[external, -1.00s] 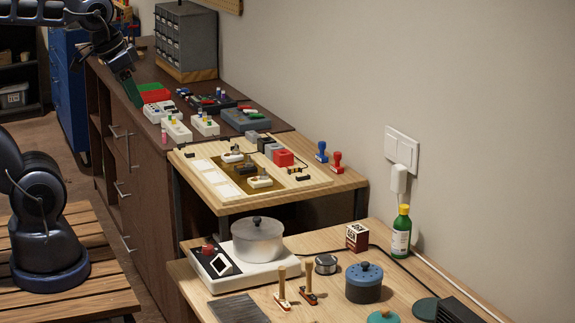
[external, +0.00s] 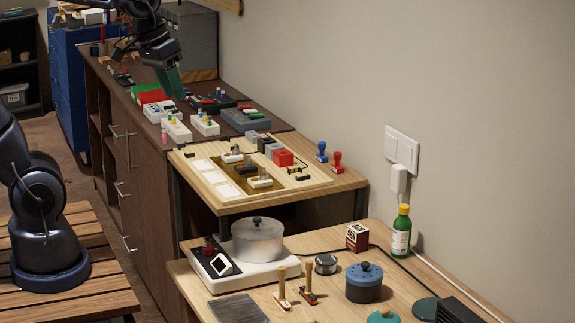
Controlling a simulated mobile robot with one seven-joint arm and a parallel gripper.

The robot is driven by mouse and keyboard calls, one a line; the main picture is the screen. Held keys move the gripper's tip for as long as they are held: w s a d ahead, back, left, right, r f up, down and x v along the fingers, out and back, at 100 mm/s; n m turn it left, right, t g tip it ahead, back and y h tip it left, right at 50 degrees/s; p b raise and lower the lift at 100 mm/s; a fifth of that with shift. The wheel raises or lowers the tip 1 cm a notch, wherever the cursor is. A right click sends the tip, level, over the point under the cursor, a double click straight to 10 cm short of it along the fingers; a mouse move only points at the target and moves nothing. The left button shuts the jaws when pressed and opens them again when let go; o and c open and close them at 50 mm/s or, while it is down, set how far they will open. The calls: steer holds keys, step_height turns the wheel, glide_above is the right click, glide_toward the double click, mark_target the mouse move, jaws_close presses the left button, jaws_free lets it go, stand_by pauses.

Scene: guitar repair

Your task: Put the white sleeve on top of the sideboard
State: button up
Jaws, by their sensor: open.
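The sideboard (external: 130,97) is the long dark brown cabinet along the wall, with handled doors on its front. My gripper (external: 172,92) is over its top, pointing down, with green finger parts near a red and green box. It is open, and I see nothing held in it. I cannot pick out the white sleeve with certainty. Several small white items stand on the sideboard, including a white tray (external: 160,112) just below my gripper. My arm hides part of the far end.
A grey drawer cabinet (external: 190,38) stands behind my gripper. White blocks with coloured knobs (external: 205,125) and a dark grey device (external: 243,119) crowd the near end. A wooden workstation (external: 330,186) adjoins it. A silver pot (external: 257,240) stands in front.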

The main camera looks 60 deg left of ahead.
steer(key=w+d+f+n+g+h, duration=0.1)
steer(key=w+d+f+n, duration=0.2)
steer(key=w+f, duration=0.55)
steer(key=w+d+f+n+g, duration=0.1)
steer(key=w+d+f+n, duration=0.3)
steer(key=w, duration=0.8)
steer(key=w+d+f+n+g+h, duration=0.1)
steer(key=w+d+f+g, duration=0.1)
steer(key=w+f, duration=0.65)
steer(key=shift+w+d+f+n+g, duration=0.15)
steer(key=shift+w+d+f+n, duration=0.65)
steer(key=shift+f, duration=2.95)
steer(key=shift+w+d+f+n+g, duration=0.2)
steer(key=shift+w+d+f, duration=1.05)
steer(key=shift+f, duration=2.55)
steer(key=shift+w+d+f+n+g, duration=0.1)
steer(key=shift+w+d+f+n, duration=0.9)
steer(key=shift+f, duration=2.75)
steer(key=shift+w+a+m, duration=0.2)
steer(key=shift+w+m, duration=0.05)
steer(key=shift+m, duration=0.05)
jaws_close()
